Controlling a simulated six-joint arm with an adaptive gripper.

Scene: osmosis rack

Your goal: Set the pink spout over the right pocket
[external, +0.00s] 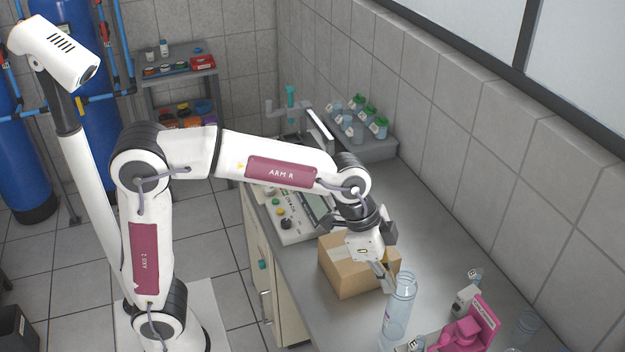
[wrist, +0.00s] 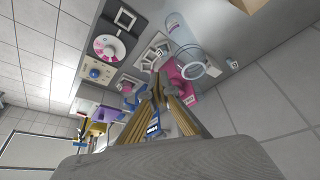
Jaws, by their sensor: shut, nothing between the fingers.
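A pink fixture (external: 464,332) stands at the lower right of the bench in the external view, with an upright plate and a rounded part in front. Pink also shows behind the fingers in the wrist view (wrist: 184,86); I cannot tell its spout's exact direction. The right pocket cannot be clearly made out in either view. My gripper (external: 389,285) points down over the bench, left of the pink fixture and close to a clear bottle. Its fingers (wrist: 158,88) are shut with nothing between them and partly cover the pink part in the wrist view.
A clear bottle (external: 398,318) stands upright between my gripper and the pink fixture. A cardboard box (external: 345,272) sits behind my gripper. Bare bench (external: 440,235) lies along the wall.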

